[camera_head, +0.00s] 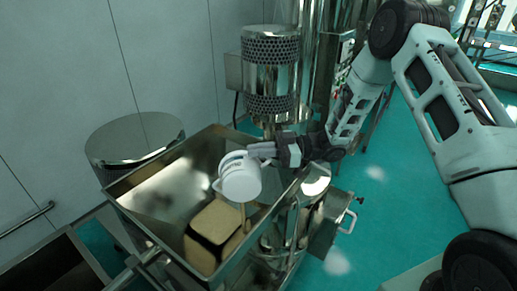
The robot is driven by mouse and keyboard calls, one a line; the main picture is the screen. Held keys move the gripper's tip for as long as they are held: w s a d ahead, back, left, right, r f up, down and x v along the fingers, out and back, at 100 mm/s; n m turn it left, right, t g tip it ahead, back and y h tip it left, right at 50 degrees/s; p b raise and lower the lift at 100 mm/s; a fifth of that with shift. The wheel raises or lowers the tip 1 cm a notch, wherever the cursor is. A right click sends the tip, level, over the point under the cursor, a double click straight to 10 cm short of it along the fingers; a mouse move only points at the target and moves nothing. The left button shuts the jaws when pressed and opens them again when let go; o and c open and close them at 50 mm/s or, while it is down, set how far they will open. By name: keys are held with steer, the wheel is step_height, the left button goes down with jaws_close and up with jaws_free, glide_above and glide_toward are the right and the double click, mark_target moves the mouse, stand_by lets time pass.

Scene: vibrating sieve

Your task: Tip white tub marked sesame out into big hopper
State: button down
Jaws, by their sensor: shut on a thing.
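The white tub (240,179) is held over the big steel hopper (150,227), tilted well over. Dark marking shows on its side, too small to read. My gripper (264,150) is shut on the tub at its upper right side. A thin tan stream (243,215) runs down from the tub's lower edge. A tan heap (215,222) lies in the bottom of the hopper, below and left of the tub. The inside of the tub is hidden from this view.
A perforated steel cylinder (270,75) stands behind the hopper. A round steel drum (133,140) stands at its left, against the pale wall. A dark open bin (50,270) is at the lower left. Green floor (385,195) is clear at the right.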

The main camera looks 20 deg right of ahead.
steer(key=m+p, duration=0.2)
steer(key=m, duration=0.2)
steer(key=shift+r+p, duration=0.15)
steer(key=shift+p, duration=0.2)
steer(key=shift+m, duration=0.6)
steer(key=shift+m+p, duration=0.65)
steer(key=shift+m, duration=0.05)
steer(key=m+p, duration=0.1)
steer(key=m, duration=0.1)
steer(key=shift+m, duration=1.1)
